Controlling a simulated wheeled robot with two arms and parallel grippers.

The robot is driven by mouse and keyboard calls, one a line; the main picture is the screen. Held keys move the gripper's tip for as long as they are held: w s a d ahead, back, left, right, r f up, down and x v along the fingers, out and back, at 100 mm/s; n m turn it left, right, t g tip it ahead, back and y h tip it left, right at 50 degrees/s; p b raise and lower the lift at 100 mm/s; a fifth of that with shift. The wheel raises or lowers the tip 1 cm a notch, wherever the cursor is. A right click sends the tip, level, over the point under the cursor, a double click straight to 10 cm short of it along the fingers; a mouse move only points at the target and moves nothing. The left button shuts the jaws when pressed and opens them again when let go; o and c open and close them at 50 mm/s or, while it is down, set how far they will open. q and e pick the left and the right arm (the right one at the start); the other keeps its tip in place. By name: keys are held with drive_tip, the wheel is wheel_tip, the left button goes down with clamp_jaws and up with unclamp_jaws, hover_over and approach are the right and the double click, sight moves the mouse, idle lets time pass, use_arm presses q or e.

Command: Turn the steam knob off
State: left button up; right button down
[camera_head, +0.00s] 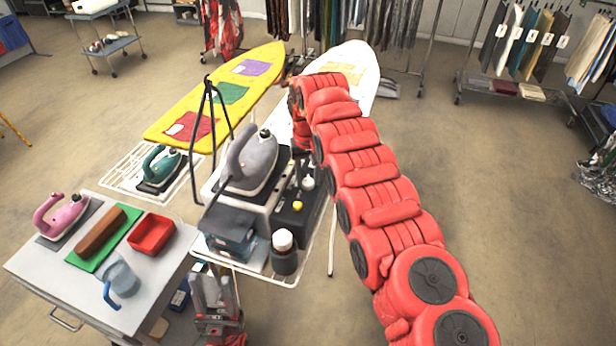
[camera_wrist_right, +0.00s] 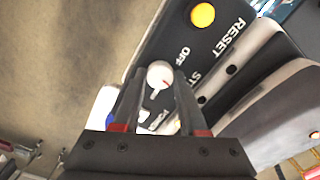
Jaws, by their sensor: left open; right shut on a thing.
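The steam unit is a dark box (camera_head: 290,222) with a yellow button and white knobs, beside a grey iron (camera_head: 252,165). In the right wrist view its panel (camera_wrist_right: 180,30) carries the words RESET and OFF. That gripper is shut on the knob. In the head view its arm reaches over from the right and the fingers are largely hidden. My left gripper (camera_head: 213,288) is open and empty, low in front of the station.
A white bottle (camera_head: 283,241) in a dark holder stands at the unit's front. A grey cart (camera_head: 60,268) at left holds a pink iron (camera_head: 60,215), a red tray (camera_head: 152,234) and a jug (camera_head: 121,277). A yellow ironing board (camera_head: 215,95) and a teal iron (camera_head: 162,165) are behind.

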drive_tip(key=n, duration=0.4)
drive_tip(key=shift+n, duration=0.3)
drive_tip(key=n, duration=0.3)
drive_tip(key=shift+n, duration=0.4)
drive_tip(key=n, duration=0.3)
drive_tip(key=shift+r+n+p, duration=0.15)
drive_tip(key=shift+n+p, duration=0.15)
drive_tip(key=shift+n, duration=1.7)
drive_tip(key=shift+c, duration=2.2)
unclamp_jaws()
